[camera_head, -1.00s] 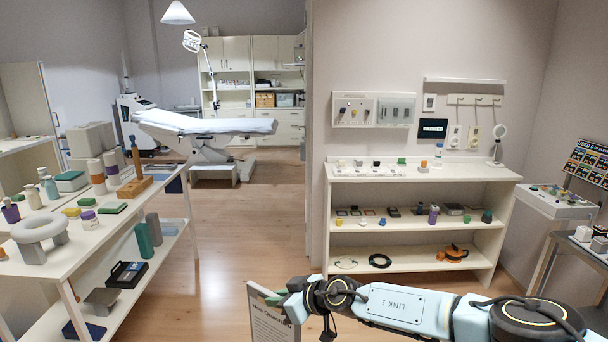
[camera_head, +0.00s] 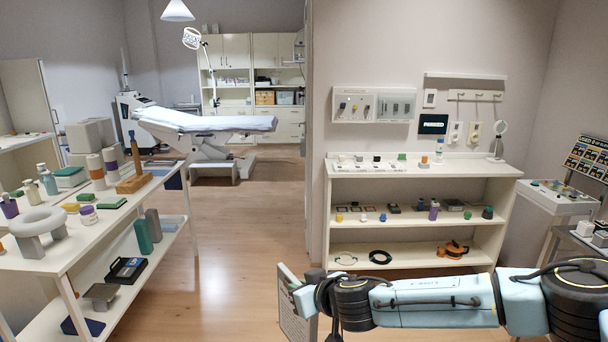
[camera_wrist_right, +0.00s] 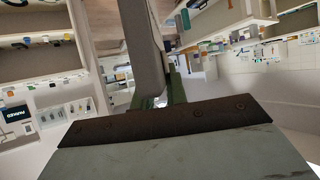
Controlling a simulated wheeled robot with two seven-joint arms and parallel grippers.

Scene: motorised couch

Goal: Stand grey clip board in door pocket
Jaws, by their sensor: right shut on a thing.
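The grey clip board (camera_head: 298,326) is held upright, slightly tilted, at the bottom centre of the head view. My right gripper (camera_head: 303,292) is shut on it; the arm comes in from the right and partly covers the board. In the right wrist view the board (camera_wrist_right: 142,50) is a grey slab rising from between the green fingers of my right gripper (camera_wrist_right: 163,98). Its lower end is cut off in the head view. I cannot make out a door pocket in either view. My left gripper is not in view.
A white shelf unit (camera_head: 420,218) with small items stands against the wall behind my right arm. A long white table (camera_head: 60,258) with several bottles and blocks is at the left. The wooden floor (camera_head: 235,240) between them is clear. A treatment couch (camera_head: 205,122) stands at the back.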

